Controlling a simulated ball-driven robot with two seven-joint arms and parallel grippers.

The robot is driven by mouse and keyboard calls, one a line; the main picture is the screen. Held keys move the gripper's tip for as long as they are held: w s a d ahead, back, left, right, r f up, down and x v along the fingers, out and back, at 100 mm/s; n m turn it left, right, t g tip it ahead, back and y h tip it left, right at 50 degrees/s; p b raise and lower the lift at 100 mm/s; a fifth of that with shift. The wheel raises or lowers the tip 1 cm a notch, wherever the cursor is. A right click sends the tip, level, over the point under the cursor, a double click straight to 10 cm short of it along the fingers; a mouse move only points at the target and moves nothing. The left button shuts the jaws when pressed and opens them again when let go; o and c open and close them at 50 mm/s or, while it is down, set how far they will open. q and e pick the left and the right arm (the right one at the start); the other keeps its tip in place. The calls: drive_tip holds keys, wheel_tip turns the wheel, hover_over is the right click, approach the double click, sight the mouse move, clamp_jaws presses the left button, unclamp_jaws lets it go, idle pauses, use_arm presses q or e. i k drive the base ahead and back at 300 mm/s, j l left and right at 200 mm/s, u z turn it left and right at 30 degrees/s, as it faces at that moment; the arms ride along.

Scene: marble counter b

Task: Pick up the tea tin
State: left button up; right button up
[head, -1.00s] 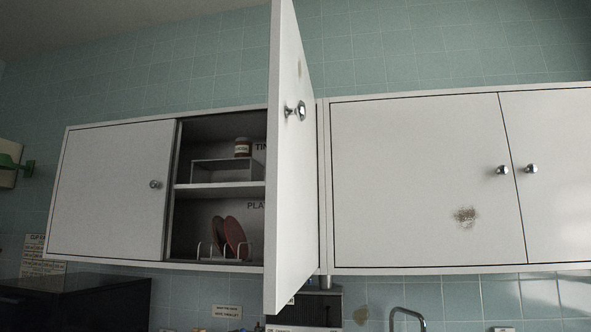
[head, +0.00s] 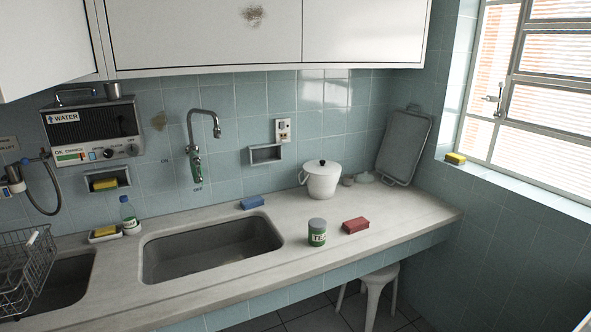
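The tea tin (head: 317,233) is a small green cylinder with a grey lid and a pale label that seems to read TEA. It stands upright on the marble counter (head: 390,216) in the head view, right of the sink basin and near the counter's front edge. Nothing covers it. Neither of my grippers shows in the head view.
A red sponge (head: 355,225) lies just right of the tin. A blue sponge (head: 252,202) lies behind the sink basin (head: 212,248). A white lidded pot (head: 321,181) stands behind the tin. A wire rack (head: 27,268) is at left, and a white stool (head: 373,286) is under the counter.

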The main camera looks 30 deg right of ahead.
sight(316, 227)
drive_tip(key=z, duration=1.1)
drive_tip(key=i, duration=0.1)
drive_tip(key=l+z, duration=0.05)
